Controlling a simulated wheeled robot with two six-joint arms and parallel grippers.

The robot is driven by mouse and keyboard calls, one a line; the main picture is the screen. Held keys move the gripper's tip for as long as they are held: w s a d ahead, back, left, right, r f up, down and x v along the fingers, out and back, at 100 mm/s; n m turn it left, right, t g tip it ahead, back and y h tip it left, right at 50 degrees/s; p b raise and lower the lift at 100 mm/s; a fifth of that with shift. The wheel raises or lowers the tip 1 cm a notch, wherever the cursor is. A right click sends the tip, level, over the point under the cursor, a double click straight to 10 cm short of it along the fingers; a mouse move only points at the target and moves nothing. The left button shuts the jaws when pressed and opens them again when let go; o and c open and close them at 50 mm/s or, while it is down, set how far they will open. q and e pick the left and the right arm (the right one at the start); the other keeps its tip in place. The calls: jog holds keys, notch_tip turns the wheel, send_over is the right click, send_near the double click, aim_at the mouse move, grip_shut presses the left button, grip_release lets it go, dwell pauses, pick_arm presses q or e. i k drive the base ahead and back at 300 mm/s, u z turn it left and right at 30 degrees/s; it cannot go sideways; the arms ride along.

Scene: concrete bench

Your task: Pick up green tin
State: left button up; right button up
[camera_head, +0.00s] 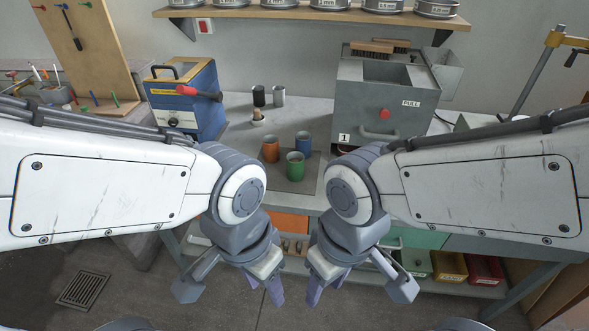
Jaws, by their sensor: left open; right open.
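A green tin (295,166) stands upright near the front of the bench top, in the gap between my two arms. An orange tin (271,149) stands behind it to the left, and a blue tin (303,142) behind it to the right. My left gripper (232,297) hangs low in front of the bench, left of centre, open and empty. My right gripper (356,298) hangs beside it, right of centre, also open and empty. Both are apart from the tins and nearer to me than the bench edge.
The tins stand on a dark mat (308,187). A blue machine with a red handle (186,98) stands at left, a grey machine (375,112) at right. A black-handled tool (259,101) and a metal cup (279,96) stand behind. Coloured bins (449,266) sit below the bench.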

aim_at(296, 160)
jog(key=k, duration=0.45)
jog(key=z, duration=0.75)
jog(key=i, duration=1.7)
jog(key=u, duration=0.45)
